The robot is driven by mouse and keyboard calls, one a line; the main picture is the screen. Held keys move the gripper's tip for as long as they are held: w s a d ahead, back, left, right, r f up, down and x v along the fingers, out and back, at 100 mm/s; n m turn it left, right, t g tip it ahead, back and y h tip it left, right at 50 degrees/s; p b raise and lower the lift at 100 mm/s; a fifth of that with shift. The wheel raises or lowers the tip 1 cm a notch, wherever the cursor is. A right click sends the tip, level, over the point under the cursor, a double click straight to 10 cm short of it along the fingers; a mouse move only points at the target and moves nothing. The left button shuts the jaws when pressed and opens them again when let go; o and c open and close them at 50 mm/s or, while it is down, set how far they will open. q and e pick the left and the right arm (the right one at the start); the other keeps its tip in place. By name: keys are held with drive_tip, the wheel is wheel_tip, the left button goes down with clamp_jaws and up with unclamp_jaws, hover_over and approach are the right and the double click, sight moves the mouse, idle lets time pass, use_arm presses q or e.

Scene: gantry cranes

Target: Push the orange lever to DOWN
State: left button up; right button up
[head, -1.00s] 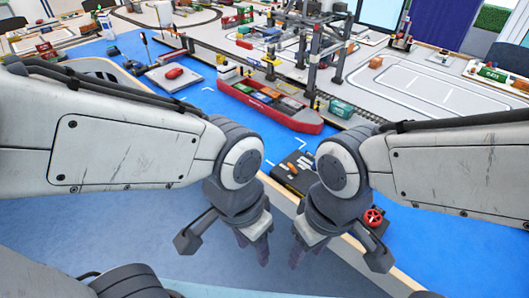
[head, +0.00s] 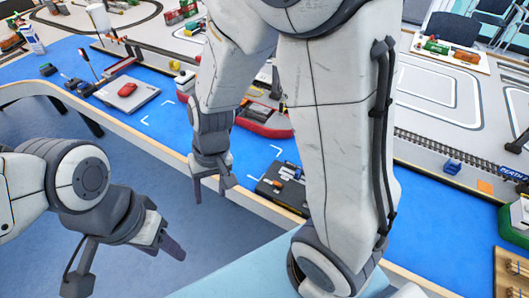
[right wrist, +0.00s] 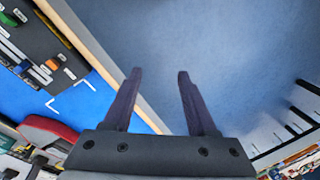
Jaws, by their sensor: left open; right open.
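A dark control panel (head: 267,189) lies on the blue table near its front edge, partly hidden behind my right arm. My left gripper (head: 166,247) is open and empty at the lower left.
The wooden table edge (head: 130,125) runs between the blue top and the floor. A wooden board (head: 511,270) is at the right.

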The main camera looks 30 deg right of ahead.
drive_tip(key=w+d+m+p, duration=0.5)
drive_tip(key=d+p, duration=0.1)
drive_tip(key=d, duration=0.2)
use_arm(q)
wheel_tip(320, 180, up, 14)
drive_tip(key=p, duration=0.5)
use_arm(e)
drive_tip(key=m+h, duration=0.2)
drive_tip(key=m, duration=0.4)
approach(276, 182)
drive_tip(key=shift+w+d, duration=0.1)
drive_tip(key=shift+w, duration=0.1)
wheel_tip(276, 182, down, 11)
drive_tip(key=b, duration=1)
drive_tip(key=shift+r+b, duration=0.15)
drive_tip(key=shift+b, duration=0.25)
use_arm(q)
wheel_tip(276, 182, down, 11)
drive_tip(key=shift+r, duration=0.15)
use_arm(e)
drive_tip(key=shift+r, duration=0.1)
clamp_jaws()
